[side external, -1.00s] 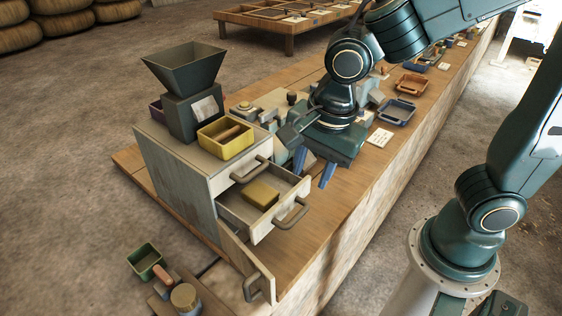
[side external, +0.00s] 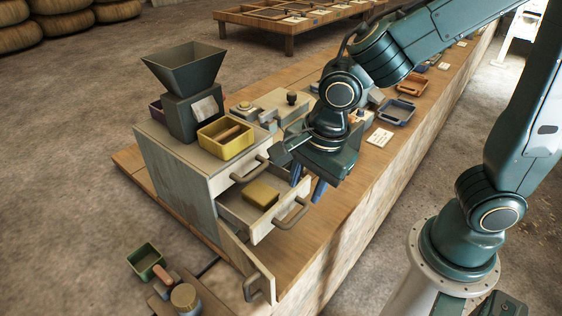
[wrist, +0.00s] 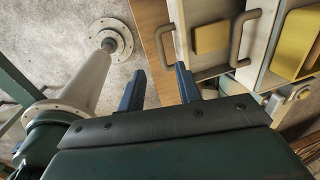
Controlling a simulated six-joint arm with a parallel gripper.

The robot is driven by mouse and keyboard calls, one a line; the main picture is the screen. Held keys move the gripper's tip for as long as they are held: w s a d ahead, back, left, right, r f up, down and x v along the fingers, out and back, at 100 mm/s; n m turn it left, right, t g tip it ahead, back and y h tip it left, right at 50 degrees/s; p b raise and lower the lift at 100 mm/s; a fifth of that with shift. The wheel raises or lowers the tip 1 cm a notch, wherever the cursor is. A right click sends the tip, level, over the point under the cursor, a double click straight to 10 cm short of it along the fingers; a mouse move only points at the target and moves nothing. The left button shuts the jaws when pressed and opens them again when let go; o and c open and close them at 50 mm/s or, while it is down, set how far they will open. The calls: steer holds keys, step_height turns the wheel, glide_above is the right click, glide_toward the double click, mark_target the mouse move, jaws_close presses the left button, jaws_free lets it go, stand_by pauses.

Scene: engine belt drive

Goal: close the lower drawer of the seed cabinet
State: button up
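The pale seed cabinet (side external: 180,185) stands at the near end of the bench. Its drawer below the upper handle (side external: 250,171) is pulled out, with a yellow block (side external: 261,194) inside. This open lower drawer (side external: 238,211) has a grey-brown bar handle (side external: 291,214), which also shows in the wrist view (wrist: 242,38). My gripper (side external: 307,193) is open and empty, with two blue fingers pointing down. It is just beyond the handle, to its upper right in the side view, and appears apart from it. In the wrist view the fingers (wrist: 160,70) are spread.
Below the drawer, a panel (side external: 243,262) with its own handle (side external: 252,288) stands swung out. A hopper (side external: 186,75) and a yellow tray (side external: 227,138) sit on the cabinet. Blocks and machine parts lie behind my gripper. The bench front right of the drawer is clear.

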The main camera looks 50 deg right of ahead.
mark_target(295, 219)
steer(key=shift+w+f, duration=0.3)
steer(key=shift+f, duration=1.3)
steer(key=shift+w+f, duration=0.35)
steer(key=shift+f, duration=1.2)
steer(key=shift+w+f, duration=0.3)
steer(key=shift+f, duration=1.3)
steer(key=shift+c, duration=0.4)
jaws_close()
